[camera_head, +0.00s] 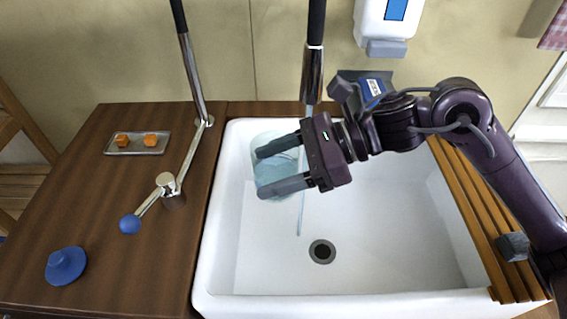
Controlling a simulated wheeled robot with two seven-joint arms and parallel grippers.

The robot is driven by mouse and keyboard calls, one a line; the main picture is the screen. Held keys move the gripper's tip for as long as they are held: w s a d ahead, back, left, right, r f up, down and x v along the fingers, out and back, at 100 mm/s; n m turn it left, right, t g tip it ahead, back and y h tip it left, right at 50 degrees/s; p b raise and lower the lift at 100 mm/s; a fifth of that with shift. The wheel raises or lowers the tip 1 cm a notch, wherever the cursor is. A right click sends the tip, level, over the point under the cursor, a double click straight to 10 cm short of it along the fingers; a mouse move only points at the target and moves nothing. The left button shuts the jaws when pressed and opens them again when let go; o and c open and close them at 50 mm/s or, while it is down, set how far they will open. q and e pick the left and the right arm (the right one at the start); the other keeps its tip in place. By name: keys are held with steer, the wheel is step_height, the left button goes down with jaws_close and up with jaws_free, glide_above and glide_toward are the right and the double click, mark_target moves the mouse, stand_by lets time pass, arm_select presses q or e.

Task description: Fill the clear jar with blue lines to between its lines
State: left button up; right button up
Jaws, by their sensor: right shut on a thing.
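The clear jar (270,165) is over the left part of the white sink (380,240), looking pale blue. My right gripper (270,170) reaches in from the right, its two grey fingers shut around the jar. The jar's blue lines and water level cannot be made out. My left gripper is out of view.
A lever with a blue knob (130,224) stands on the wooden counter (110,190). A blue lid-like piece (66,265) and a small tray (137,150) with orange pieces lie there too. A slatted wooden rack (470,215) covers the sink's right edge. A dispenser (387,25) hangs behind.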

steer(key=shift+s+a+r, duration=0.35)
steer(key=shift+s+a, duration=0.15)
steer(key=shift+s, duration=0.25)
steer(key=shift+s+a+r, duration=0.4)
steer(key=shift+s+a, duration=0.05)
steer(key=shift+s, duration=0.3)
steer(key=shift+s+a+r, duration=0.35)
steer(key=shift+s+a, duration=0.15)
steer(key=shift+s, duration=0.25)
steer(key=shift+w, duration=0.1)
